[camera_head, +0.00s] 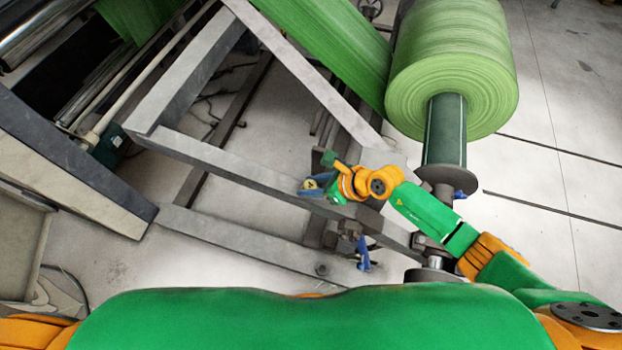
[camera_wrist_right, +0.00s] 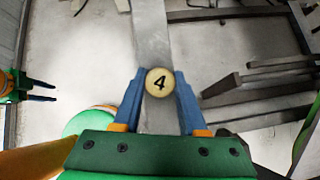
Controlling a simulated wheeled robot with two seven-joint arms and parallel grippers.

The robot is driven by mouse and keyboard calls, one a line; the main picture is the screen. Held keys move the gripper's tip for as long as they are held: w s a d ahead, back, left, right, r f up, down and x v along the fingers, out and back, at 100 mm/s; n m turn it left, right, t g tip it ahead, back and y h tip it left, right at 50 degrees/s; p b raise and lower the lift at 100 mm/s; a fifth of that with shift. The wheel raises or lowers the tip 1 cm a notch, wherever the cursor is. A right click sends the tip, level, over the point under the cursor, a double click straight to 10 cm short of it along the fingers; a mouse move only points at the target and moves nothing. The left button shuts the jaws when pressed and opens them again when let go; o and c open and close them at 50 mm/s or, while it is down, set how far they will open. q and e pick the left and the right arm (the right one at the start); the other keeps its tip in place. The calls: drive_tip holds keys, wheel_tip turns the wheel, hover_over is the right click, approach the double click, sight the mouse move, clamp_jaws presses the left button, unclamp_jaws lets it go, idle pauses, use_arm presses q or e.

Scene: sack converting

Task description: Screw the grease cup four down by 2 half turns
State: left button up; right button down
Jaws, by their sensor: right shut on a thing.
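The grease cup four (camera_wrist_right: 159,82) shows in the right wrist view as a small round cream cap with a black "4". It sits over a grey frame beam. My right gripper (camera_head: 311,187) has its two blue fingers on opposite sides of the cup, shut on it. In the head view the cup's pale top (camera_head: 310,184) shows between the fingers, and its lower part is hidden. My left gripper (camera_wrist_right: 42,92) shows at the left edge of the right wrist view, its two dark fingers apart and empty, well away from the cup.
A large green roll (camera_head: 455,70) on a dark shaft stands at the upper right. Slanted grey frame beams (camera_head: 240,235) cross below and around my right gripper. A blue-handled part (camera_head: 363,253) is close to my right arm.

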drive_tip(key=shift+c, duration=2.3)
unclamp_jaws()
drive_tip(key=v, duration=0.7)
drive_tip(key=shift+p, duration=0.4)
